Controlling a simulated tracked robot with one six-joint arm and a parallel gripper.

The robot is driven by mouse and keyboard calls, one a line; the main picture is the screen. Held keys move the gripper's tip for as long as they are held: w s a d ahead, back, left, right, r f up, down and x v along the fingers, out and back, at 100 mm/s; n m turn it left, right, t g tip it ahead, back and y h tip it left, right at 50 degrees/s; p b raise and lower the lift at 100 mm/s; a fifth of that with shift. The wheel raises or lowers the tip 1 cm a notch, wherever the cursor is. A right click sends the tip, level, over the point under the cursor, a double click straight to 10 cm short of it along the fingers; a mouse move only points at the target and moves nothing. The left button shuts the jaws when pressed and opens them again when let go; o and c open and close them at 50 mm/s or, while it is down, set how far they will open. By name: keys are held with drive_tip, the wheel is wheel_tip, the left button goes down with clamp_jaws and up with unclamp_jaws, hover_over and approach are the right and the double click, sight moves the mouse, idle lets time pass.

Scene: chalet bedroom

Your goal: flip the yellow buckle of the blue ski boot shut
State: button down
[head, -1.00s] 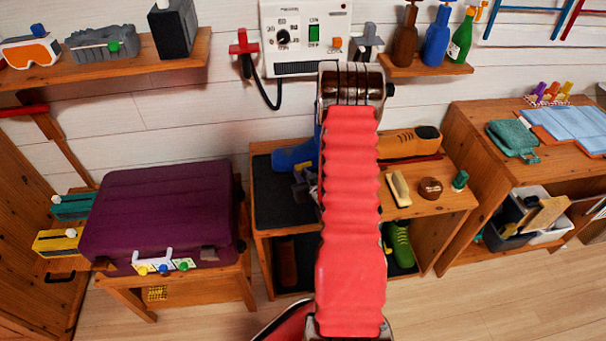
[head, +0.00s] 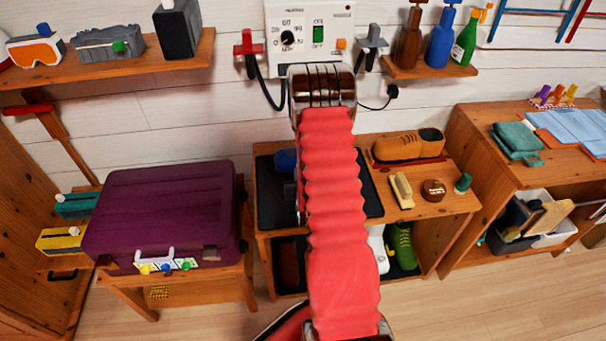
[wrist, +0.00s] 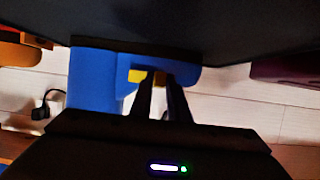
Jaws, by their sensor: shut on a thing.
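The blue ski boot (head: 285,160) lies on the dark mat on the bench top. In the head view my red-sleeved arm hides most of it. In the wrist view the boot (wrist: 93,82) fills the middle left, and its yellow buckle (wrist: 136,76) shows at the fingertips. My gripper (wrist: 161,82) has its two dark fingers close together on the buckle, with yellow showing around the tips. The buckle's exact angle is hard to tell, since the fingers cover part of it. My gripper is hidden behind the arm in the head view.
A purple suitcase (head: 160,210) is at left. A control box (head: 309,38) hangs on the wall behind.

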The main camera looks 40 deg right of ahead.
drive_tip(key=shift+d, duration=0.1)
drive_tip(key=c, duration=1.7)
unclamp_jaws()
drive_tip(key=shift+s+a+r, duration=0.1)
drive_tip(key=shift+a, duration=0.1)
